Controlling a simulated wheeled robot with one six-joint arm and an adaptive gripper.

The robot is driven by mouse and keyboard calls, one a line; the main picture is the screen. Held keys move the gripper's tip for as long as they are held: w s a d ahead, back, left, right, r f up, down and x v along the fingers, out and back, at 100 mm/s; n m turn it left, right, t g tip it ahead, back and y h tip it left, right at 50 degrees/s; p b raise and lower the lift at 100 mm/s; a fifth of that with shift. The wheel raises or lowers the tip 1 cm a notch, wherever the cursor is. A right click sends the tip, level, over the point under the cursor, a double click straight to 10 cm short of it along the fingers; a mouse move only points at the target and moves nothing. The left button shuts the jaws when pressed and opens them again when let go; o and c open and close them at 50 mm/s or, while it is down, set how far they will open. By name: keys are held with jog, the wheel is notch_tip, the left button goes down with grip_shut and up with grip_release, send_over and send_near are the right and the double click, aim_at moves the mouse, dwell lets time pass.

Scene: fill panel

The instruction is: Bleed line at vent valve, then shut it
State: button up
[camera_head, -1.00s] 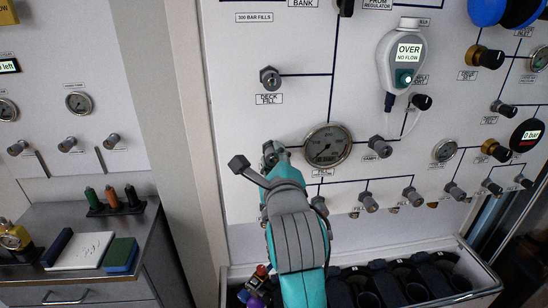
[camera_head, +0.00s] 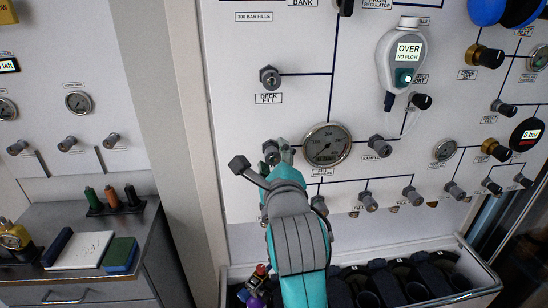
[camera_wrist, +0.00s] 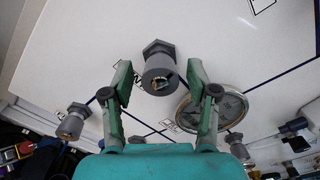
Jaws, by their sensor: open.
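My gripper (camera_head: 284,150) is open in front of the white panel, near a grey knob-like fitting (camera_head: 271,149) left of a round gauge. In the wrist view, that fitting (camera_wrist: 159,72) sits between the two green fingers of my gripper (camera_wrist: 160,82), with a gap on each side; I see no contact. I cannot read a vent label on the panel, so I cannot tell which fitting is the vent valve. The small label (camera_head: 325,172) by the gauge is too blurred to read.
The round gauge (camera_head: 327,146) is close to the right of my gripper; it shows in the wrist view too (camera_wrist: 212,107). A deck fill fitting (camera_head: 270,77) is above. A sample fitting (camera_head: 379,146) and a hanging meter reading OVER, NO FLOW (camera_head: 402,58) are to the right.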

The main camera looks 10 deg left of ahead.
jog(key=v, duration=1.1)
jog(key=shift+s, duration=0.3)
jog(key=shift+d, duration=0.1)
jog(key=w+a+n, duration=0.1)
jog(key=w+n, duration=0.2)
jog(key=n, duration=0.5)
jog(key=w+a+n, duration=0.1)
jog(key=w+n, duration=0.2)
jog(key=n, duration=0.5)
jog(key=w+a+n, duration=0.1)
jog(key=w+n, duration=0.3)
jog(key=n, duration=0.4)
jog(key=shift+w+a+n+y, duration=0.1)
jog(key=shift+n+y, duration=0.2)
jog(key=shift+y, duration=0.1)
grip_shut()
